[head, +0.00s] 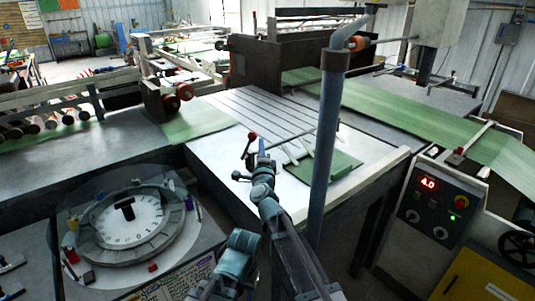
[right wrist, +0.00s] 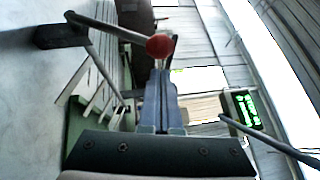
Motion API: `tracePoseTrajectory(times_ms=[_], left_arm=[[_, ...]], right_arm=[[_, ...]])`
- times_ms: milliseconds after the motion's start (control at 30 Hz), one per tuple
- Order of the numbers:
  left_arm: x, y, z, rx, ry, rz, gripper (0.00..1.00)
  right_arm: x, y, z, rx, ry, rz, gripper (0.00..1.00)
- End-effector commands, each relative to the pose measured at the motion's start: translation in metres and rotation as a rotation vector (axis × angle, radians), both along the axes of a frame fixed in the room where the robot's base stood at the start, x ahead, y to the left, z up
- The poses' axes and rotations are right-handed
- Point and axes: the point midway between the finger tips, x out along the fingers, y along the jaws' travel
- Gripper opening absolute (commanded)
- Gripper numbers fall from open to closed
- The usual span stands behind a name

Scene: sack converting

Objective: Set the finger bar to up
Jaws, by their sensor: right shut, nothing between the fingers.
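The finger bar (head: 307,147) lies across the slatted table, with pale fingers reaching toward a green stack of sacks (head: 343,176). A lever with a red ball knob (head: 252,136) stands at its left end. In the right wrist view the red knob (right wrist: 160,46) is just beyond the fingertips, and the pale fingers (right wrist: 97,100) show at left. My right gripper (head: 262,158) is shut and empty, close to the knob; whether it touches is unclear. Part of the bar is hidden behind a blue-grey post.
An upright blue-grey post (head: 326,150) stands right of my right arm. A round numbered dial (head: 130,222) is at the left. A control box (head: 432,205) with a red display is at right. Green web (head: 420,120) runs along the back right.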

Motion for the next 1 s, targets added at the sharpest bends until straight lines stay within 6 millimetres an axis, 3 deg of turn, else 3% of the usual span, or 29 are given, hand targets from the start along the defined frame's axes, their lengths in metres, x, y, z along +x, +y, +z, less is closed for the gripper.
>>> tracePoseTrajectory(times_ms=[133, 633, 1000], left_arm=[[0.0, 0.0, 0.002, 0.0, 0.0, 0.0, 0.5], [0.0, 0.0, 0.004, 0.0, 0.0, 0.0, 0.5], [0.0, 0.0, 0.02, 0.0, 0.0, 0.0, 0.5]], right_arm=[[0.008, 0.009, 0.002, -0.001, 0.0, 0.001, 0.0], [0.008, 0.01, 0.004, -0.001, 0.0, 0.0, 0.0], [0.024, 0.02, 0.021, -0.001, -0.002, 0.0, 0.0]])
